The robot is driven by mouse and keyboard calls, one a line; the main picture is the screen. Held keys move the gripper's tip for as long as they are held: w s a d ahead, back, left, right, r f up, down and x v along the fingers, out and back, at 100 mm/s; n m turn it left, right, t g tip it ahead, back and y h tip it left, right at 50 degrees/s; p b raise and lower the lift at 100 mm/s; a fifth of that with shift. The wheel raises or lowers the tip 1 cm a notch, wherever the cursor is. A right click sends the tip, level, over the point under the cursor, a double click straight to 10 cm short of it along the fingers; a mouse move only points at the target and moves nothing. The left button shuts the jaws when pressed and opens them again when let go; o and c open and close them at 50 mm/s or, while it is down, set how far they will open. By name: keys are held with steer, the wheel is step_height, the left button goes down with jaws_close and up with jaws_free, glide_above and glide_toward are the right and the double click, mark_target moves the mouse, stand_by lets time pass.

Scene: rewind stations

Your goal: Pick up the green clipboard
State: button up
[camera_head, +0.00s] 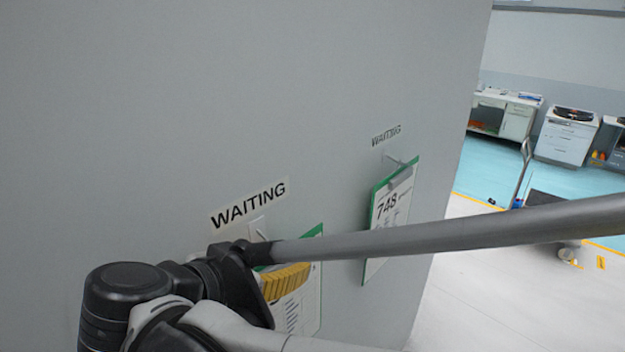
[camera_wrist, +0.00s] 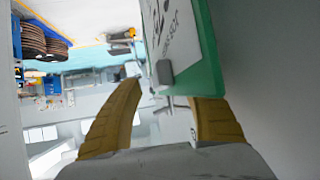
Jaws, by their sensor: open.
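Two green clipboards with white paper hang on pegs on a grey wall in the head view. The near clipboard (camera_head: 310,290) is partly hidden by my arm and gripper. The far clipboard (camera_head: 388,208) reads 748 and has a grey clip at its top. My gripper (camera_head: 290,278) overlaps the near one in that view. In the wrist view my gripper (camera_wrist: 165,93) is open, its yellow fingers apart. A green-edged clipboard (camera_wrist: 208,50) with a grey clip lies just beyond the fingertips, nearer the right finger. I cannot tell whether it touches or which of the two it is.
WAITING labels (camera_head: 249,204) are on the wall (camera_head: 200,100) above each peg. Past the wall's right edge, open floor (camera_head: 450,300) leads to white cabinets (camera_head: 567,138) at the back. The wrist view shows shelves with brown spools (camera_wrist: 42,40).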

steer(key=shift+a, duration=0.25)
jaws_close()
